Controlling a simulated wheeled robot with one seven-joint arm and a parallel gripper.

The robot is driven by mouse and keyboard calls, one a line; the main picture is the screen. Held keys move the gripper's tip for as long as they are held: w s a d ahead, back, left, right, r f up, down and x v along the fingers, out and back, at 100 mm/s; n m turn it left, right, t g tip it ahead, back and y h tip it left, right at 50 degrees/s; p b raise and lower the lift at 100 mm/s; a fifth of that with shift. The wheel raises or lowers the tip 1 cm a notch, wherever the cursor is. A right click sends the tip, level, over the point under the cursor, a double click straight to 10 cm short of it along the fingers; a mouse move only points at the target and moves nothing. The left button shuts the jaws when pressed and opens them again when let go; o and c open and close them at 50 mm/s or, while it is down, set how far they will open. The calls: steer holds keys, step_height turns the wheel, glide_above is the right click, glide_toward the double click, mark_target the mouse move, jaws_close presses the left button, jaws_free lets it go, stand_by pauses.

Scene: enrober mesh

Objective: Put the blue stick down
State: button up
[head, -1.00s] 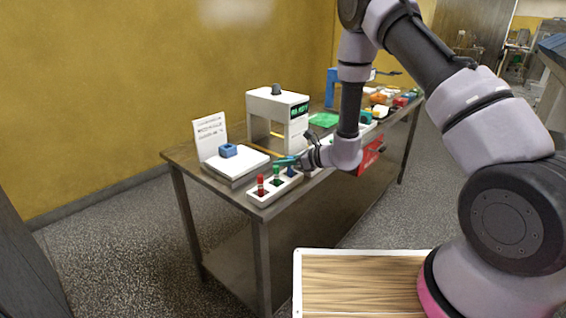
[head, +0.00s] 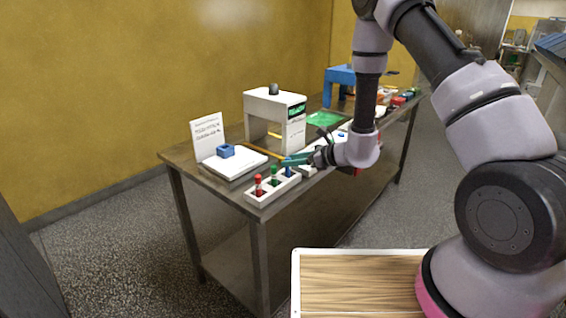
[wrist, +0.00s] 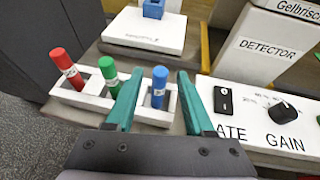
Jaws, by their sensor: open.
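The blue stick (wrist: 158,88) stands upright in the right slot of a white three-slot holder (wrist: 97,103) in the wrist view. In the head view the blue stick (head: 289,172) shows just below my gripper (head: 287,160). My gripper (wrist: 160,73) is open, with one teal finger on each side of the stick as seen from the wrist. A gap shows on both sides, so neither finger appears to touch it. A red stick (wrist: 68,68) and a green stick (wrist: 109,75) stand in the other slots.
A white scale with a blue block (head: 226,151) and a sign stands behind the holder. A white detector frame (head: 275,105) is beyond it. A control panel with a switch and GAIN knob (wrist: 284,113) lies right of the holder. Floor is clear left of the table (head: 190,157).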

steer(key=v, duration=0.7)
steer(key=s+r+n+g, duration=0.2)
steer(key=s+r+n, duration=0.2)
steer(key=r, duration=0.3)
steer(key=s+d+r+n+g, duration=0.1)
steer(key=s+r+n+g, duration=0.2)
steer(key=r, duration=0.4)
steer(key=s+r+n+g, duration=0.1)
steer(key=s+r+n, duration=0.35)
steer(key=r, duration=0.25)
steer(key=s+d+r+n+t+h, duration=0.3)
steer(key=s+d+r+n+h, duration=0.1)
steer(key=d, duration=0.5)
steer(key=s+d+r+n+t+h, duration=0.3)
steer(key=s+d+r+n+h, duration=0.1)
steer(key=d+r, duration=0.4)
steer(key=s+d+h, duration=0.1)
steer(key=s, duration=0.1)
steer(key=shift+s+t+h, duration=0.3)
steer(key=shift+s+h, duration=0.05)
steer(key=shift+h, duration=0.05)
